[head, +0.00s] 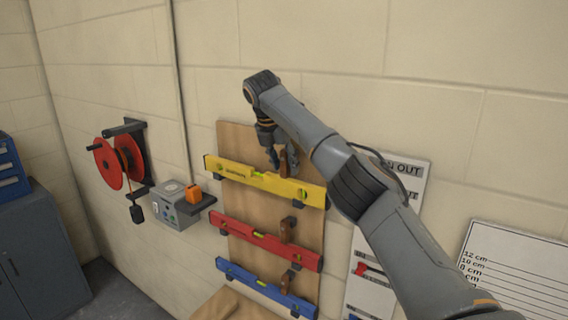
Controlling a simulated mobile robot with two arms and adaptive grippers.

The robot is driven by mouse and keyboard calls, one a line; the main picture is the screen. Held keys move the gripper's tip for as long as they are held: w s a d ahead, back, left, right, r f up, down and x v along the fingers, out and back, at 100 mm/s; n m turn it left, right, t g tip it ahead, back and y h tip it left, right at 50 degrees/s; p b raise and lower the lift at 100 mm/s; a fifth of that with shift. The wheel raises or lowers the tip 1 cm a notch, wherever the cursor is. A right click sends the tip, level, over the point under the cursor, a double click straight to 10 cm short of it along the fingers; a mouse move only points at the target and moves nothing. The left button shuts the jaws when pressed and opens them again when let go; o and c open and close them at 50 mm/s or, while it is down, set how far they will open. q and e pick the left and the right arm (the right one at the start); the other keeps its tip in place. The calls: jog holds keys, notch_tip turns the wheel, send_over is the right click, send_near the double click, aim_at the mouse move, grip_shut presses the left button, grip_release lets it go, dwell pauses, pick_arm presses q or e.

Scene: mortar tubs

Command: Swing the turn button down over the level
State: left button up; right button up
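A yellow level (240,175) rests on dark brackets at the top of a wooden board. A brown wooden turn button (293,158) stands roughly upright at its upper edge, right of the middle, partly hidden by my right gripper. My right gripper (276,160) points down at the turn button, its fingers beside or against it; whether they are shut on it I cannot tell. A red level (245,232) and a blue level (250,279) hang below, each with a brown turn button, one by the red level (287,229) and one by the blue level (285,281). My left gripper is out of view.
A red cable reel (107,165) and a grey switch box (178,204) with an orange block (193,194) on a small shelf are on the wall at left. A white sign board (415,172) is behind my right arm. A marked chart (515,265) is at right.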

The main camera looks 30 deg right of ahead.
jog(key=v, duration=1.2)
jog(key=shift+d, duration=0.1)
